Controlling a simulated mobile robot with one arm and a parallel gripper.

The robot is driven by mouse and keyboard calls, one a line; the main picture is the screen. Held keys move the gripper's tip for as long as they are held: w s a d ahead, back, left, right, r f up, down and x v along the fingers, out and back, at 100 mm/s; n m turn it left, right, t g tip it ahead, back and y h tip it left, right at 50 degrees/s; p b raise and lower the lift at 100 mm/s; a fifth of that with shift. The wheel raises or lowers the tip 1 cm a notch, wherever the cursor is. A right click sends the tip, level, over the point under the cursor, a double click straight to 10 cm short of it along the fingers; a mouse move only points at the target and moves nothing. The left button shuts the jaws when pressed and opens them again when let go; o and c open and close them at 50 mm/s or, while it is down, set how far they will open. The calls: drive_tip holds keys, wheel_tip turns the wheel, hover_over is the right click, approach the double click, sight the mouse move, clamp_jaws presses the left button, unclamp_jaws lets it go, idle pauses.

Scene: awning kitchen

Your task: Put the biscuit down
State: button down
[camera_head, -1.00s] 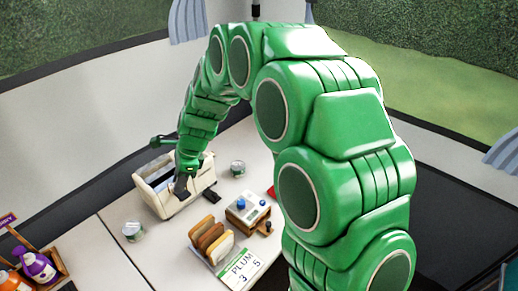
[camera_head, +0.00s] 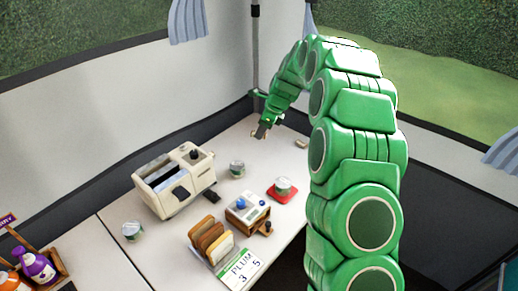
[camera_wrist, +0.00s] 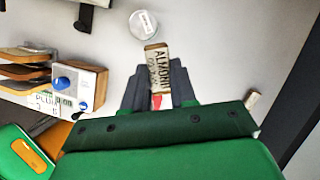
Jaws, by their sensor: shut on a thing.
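My gripper (camera_head: 262,131) is at the far end of the white table in the head view. In the wrist view my gripper (camera_wrist: 157,88) is shut on the biscuit (camera_wrist: 158,66), a small block with a tan edge and a pale face lettered "ALMOND". Its lower part is hidden between the dark fingers. A bit of red and white shows between the fingers; I cannot tell what it belongs to. I cannot tell whether the biscuit touches the table.
A small tan piece (camera_head: 301,143) lies right of my gripper. Table around my gripper is mostly clear.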

drive_tip(key=w+d, duration=0.1)
drive_tip(key=d, duration=0.2)
hover_over(258, 148)
drive_tip(key=s+d, duration=0.1)
drive_tip(key=s, duration=0.1)
drive_tip(key=shift+m, duration=0.3)
drive_tip(key=shift+w+d+f, duration=0.1)
drive_tip(key=shift+w+f, duration=0.05)
drive_tip(key=shift+f, duration=3.3)
drive_tip(key=shift+w+d+f, duration=0.1)
drive_tip(key=shift+f, duration=3.35)
drive_tip(key=shift+w+f, duration=0.3)
drive_tip(key=shift+w, duration=0.15)
drive_tip(key=shift+w+f, duration=0.2)
drive_tip(key=shift+f, duration=1.65)
drive_tip(key=shift+f, duration=0.15)
